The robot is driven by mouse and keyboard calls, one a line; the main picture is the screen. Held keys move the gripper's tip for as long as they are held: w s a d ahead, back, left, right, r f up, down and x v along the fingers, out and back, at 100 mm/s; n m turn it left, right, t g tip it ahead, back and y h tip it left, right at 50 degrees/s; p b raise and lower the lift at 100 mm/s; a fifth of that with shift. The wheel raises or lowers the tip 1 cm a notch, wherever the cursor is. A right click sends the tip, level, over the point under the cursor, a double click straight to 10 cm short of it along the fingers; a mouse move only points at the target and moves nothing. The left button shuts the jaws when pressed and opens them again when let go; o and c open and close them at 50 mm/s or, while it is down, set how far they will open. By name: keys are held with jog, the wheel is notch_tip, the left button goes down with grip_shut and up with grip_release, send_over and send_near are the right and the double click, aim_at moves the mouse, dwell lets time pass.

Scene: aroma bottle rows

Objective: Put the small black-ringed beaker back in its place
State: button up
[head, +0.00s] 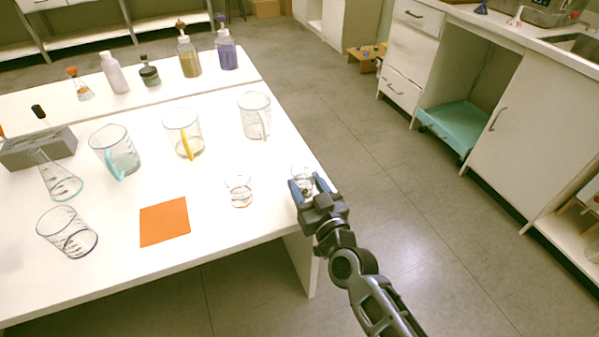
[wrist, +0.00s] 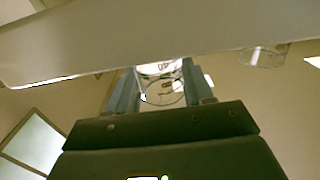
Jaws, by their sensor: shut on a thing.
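My gripper (head: 303,188) is shut on a small clear glass beaker (head: 302,174) at the right edge of the white table (head: 215,225). In the wrist view the beaker (wrist: 163,90) shows between the two fingers (wrist: 160,88), with thin dark lines around it. My fingers hide part of it, and I cannot tell whether its base touches the table. Another small clear beaker (head: 240,192) with a brownish ring at its base stands to the left, apart from my gripper.
An orange square (head: 165,221) lies left of the small beakers. Behind stand large beakers with a teal handle (head: 115,152), a yellow handle (head: 184,133) and a pale handle (head: 255,116). A dark-rimmed glass (head: 68,233) and a flask (head: 58,178) are at left.

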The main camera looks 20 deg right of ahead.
aim_at(299, 173)
jog(key=w, duration=0.4)
jog(key=shift+w, duration=0.3)
jog(key=shift+f+b, duration=0.1)
jog(key=shift+b, duration=0.2)
jog(key=shift+s+f, duration=0.1)
jog(key=shift+f, duration=0.15)
jog(key=o, duration=1.1)
jog(key=shift+r, duration=0.3)
jog(key=s, duration=1.2)
